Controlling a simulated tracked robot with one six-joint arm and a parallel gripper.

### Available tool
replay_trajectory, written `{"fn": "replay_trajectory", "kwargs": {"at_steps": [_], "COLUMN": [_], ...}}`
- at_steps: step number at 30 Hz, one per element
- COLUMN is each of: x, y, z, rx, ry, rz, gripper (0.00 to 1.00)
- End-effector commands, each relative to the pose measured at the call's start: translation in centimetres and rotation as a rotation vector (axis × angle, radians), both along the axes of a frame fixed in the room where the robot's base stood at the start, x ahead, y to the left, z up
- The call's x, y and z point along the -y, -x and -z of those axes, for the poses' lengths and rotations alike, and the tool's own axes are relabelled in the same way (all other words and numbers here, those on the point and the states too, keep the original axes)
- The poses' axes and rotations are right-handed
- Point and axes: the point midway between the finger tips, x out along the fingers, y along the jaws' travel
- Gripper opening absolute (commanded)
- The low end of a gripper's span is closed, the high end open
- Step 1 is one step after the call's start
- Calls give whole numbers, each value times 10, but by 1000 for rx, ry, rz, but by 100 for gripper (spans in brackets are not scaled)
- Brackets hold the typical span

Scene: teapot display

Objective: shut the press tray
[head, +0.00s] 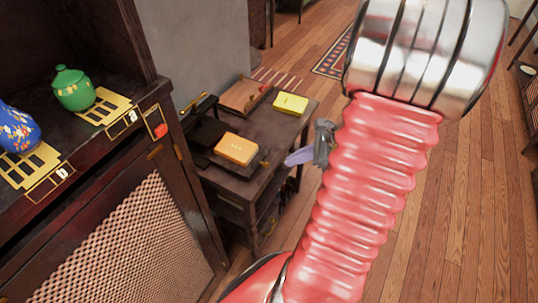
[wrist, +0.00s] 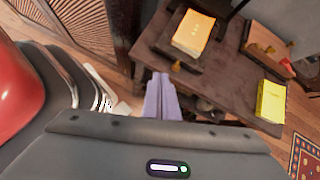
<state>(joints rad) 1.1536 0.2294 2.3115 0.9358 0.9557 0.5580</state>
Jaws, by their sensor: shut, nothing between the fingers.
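The dark press (head: 207,128) stands on the small dark table. Its dark tray (head: 262,163) sticks out to the right of the press, with an orange book (head: 237,149) lying on it. In the wrist view the orange book (wrist: 193,34) lies on the tray (wrist: 160,50), and a small brass knob (wrist: 176,66) shows at the tray's near edge. My gripper (head: 290,160) has pale purple fingers, shut and empty, just right of the tray and apart from it. In the wrist view the fingers (wrist: 162,88) point toward the knob. My arm hides part of the floor.
The small table (head: 298,120) also holds a yellow book (head: 291,104) and a brown wooden board (head: 245,94). A dark cabinet at left bears a green teapot (head: 73,89) and a blue teapot (head: 18,130). The wooden floor right of the table is open.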

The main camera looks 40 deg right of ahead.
Motion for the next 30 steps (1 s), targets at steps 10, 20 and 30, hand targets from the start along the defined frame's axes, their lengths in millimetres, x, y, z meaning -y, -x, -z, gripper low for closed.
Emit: {"fn": "replay_trajectory", "kwargs": {"at_steps": [10,20,30], "x": [47,47,38], "y": [25,24,6], "z": [29,29,48], "rx": [6,6,4], "ry": [-159,-159,-160], "rz": [285,285,280], "gripper": [0,0,0]}}
